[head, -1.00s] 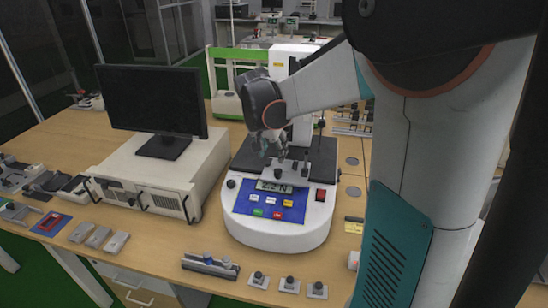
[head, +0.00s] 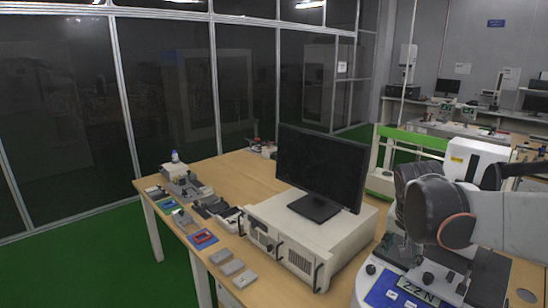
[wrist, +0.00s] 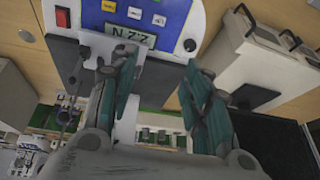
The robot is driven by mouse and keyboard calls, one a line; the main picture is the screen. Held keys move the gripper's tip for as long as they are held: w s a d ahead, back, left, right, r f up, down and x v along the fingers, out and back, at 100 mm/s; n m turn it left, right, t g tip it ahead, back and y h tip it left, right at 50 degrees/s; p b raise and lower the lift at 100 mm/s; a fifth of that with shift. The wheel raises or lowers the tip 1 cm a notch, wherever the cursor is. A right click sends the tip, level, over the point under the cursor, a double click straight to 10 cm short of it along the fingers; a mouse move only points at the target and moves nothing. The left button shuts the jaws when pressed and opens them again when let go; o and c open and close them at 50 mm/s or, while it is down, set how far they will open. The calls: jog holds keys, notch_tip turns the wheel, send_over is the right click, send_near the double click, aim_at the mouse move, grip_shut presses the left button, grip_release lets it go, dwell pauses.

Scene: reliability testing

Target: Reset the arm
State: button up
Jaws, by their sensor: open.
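My arm reaches in from the right in the head view. My gripper (head: 402,252) is low over the white testing machine (head: 366,296), partly cut off by the arm's rounded joint. In the wrist view my gripper (wrist: 160,75) has its two green-grey fingers spread with nothing held between them. The machine's blue panel (wrist: 167,14) and its display (wrist: 132,38) are beyond the fingertips. A metal fixture (wrist: 98,45) on the machine is close to the left finger; whether they touch cannot be told.
A black monitor (head: 320,165) stands on a beige instrument case (head: 318,238) left of the machine. Small grey blocks (head: 232,267) and parts lie along the table's left edge. Behind the machine is a green-framed unit (head: 412,138). Glass partitions (head: 245,80) line the back.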

jog(key=s+a+f+n+t+y+b, duration=0.1)
jog(key=s+a+n, duration=0.3)
jog(key=s+a, duration=0.2)
jog(key=s+a+f+n+t+y, duration=0.1)
jog(key=s+a+n, duration=0.3)
jog(key=s, duration=0.7)
jog(key=shift+s+a+f+n+t+y+b, duration=0.25)
jog(key=shift+a+n+t+y+b, duration=0.25)
jog(key=shift+a, duration=0.4)
